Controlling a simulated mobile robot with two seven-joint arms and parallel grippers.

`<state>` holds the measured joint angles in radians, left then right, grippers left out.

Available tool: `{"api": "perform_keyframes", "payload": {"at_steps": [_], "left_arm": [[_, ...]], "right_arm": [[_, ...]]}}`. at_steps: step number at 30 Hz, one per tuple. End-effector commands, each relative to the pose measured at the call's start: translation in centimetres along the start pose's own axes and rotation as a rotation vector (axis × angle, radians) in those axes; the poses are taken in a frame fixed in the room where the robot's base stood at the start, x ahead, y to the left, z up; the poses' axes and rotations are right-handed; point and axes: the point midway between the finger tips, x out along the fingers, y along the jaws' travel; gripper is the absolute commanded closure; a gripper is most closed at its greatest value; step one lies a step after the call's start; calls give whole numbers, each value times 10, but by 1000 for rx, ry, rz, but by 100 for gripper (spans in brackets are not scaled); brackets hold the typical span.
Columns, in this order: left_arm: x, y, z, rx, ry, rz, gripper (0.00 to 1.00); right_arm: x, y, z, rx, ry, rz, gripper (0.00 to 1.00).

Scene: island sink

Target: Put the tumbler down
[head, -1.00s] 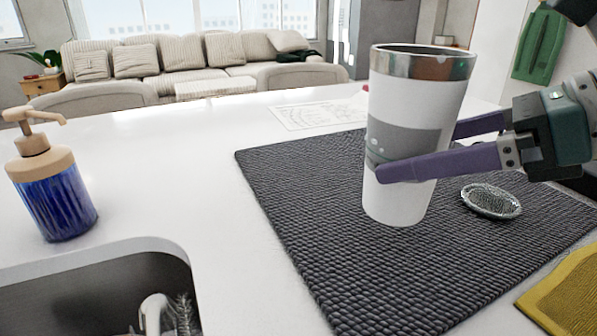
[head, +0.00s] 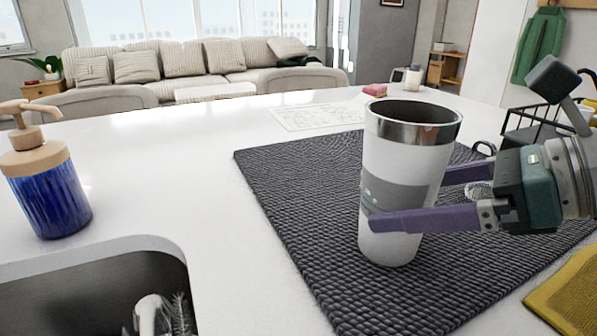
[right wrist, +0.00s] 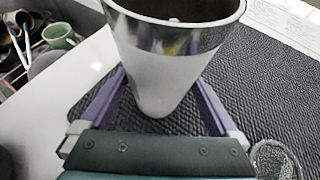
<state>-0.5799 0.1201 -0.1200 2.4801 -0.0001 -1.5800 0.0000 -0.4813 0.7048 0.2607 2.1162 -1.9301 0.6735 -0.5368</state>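A white tumbler (head: 405,165) with a bare metal rim and a grey band stands roughly upright over the dark woven mat (head: 290,200). Its base is at or very close to the mat; I cannot tell if it touches. My right gripper (head: 395,205) has its purple fingers on both sides of the tumbler's lower half and is shut on it. In the right wrist view the tumbler (right wrist: 165,75) sits between the two fingers (right wrist: 160,95). My left gripper is not in view.
A metal strainer (right wrist: 275,160) lies on the mat beside my right gripper. A blue soap dispenser (head: 45,190) stands at left by the sink (head: 100,300). A yellow cloth (head: 570,300) lies at front right, a black wire rack (head: 520,120) behind. The mat's left part is clear.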

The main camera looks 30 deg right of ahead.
Motion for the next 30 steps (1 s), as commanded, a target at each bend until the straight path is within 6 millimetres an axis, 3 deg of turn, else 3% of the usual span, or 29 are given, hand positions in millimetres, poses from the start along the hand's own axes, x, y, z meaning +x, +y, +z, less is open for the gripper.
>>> {"api": "perform_keyframes", "payload": {"at_steps": [13,30], "left_arm": [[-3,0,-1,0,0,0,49],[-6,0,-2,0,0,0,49]], "right_arm": [[-11,0,2,1,3,-1,0],[-108,0,2,3,2,-3,0]]}}
